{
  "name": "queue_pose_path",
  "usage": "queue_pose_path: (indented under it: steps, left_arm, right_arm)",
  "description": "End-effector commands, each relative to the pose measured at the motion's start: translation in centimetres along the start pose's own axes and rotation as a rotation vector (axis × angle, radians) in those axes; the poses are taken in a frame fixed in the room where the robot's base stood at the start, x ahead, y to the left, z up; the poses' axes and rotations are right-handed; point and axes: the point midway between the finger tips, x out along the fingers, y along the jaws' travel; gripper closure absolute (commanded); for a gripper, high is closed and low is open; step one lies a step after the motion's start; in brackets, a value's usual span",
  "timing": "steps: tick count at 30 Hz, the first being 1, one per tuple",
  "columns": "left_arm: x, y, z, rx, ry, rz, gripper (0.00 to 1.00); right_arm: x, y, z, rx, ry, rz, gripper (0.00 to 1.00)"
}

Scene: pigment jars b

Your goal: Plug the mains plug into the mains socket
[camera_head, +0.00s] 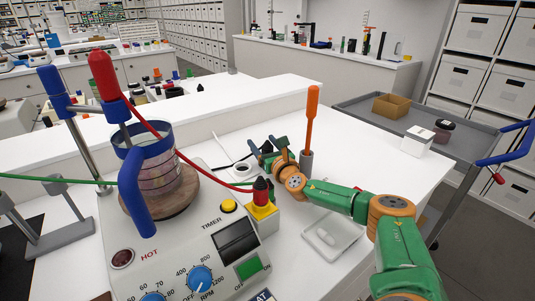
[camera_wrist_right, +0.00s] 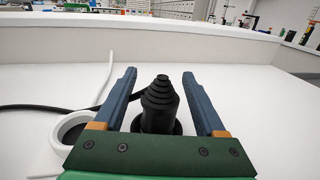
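A black plug (camera_wrist_right: 160,103) with a stepped, ribbed cone on a wider round base stands upright on the white bench in the right wrist view. My right gripper (camera_wrist_right: 159,76) is open, its blue fingers on either side of the plug with a gap at each side. A white round socket (camera_wrist_right: 57,146) with a dark recess lies just left of the gripper; it also shows in the head view (camera_head: 242,169). In the head view my right gripper (camera_head: 262,147) reaches over the bench, and its fingers and arm mostly hide the plug. My left gripper is not in view.
A black cable (camera_wrist_right: 30,106) and a white cord cross the bench. A hotplate (camera_head: 185,262) with a glass vessel (camera_head: 158,170) and red and green wires stands left. An orange-handled tool (camera_head: 312,110) stands upright beside my wrist. A low wall (camera_wrist_right: 150,45) runs behind.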

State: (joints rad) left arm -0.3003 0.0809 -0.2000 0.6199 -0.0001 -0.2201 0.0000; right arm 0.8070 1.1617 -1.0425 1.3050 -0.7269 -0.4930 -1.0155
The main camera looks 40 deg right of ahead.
Motion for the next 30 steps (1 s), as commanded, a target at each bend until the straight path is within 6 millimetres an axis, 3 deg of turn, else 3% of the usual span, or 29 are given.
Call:
queue_pose_path:
  steps: [1,7,8,16,20,23,30]
  left_arm:
    - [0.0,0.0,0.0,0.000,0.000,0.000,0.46]
    - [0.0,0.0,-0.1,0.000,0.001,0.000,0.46]
    - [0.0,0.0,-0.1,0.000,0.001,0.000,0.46]
    - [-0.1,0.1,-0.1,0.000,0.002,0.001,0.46]
    - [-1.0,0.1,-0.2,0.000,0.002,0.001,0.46]
    - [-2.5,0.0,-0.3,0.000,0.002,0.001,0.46]
    - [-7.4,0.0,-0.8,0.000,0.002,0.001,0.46]
  right_arm:
    - [0.0,0.0,0.0,0.000,0.000,0.000,0.44]
    - [0.0,0.0,0.0,0.000,0.000,-0.001,0.98]
    - [0.0,0.0,0.0,0.000,0.000,0.000,1.00]
    - [0.0,0.0,0.2,0.001,-0.001,-0.001,1.00]
    - [0.0,0.0,1.8,0.001,-0.003,-0.001,1.00]
    - [0.0,-0.1,4.5,0.002,-0.004,-0.001,1.00]
    - [0.0,-0.1,13.8,0.003,-0.006,-0.001,1.00]
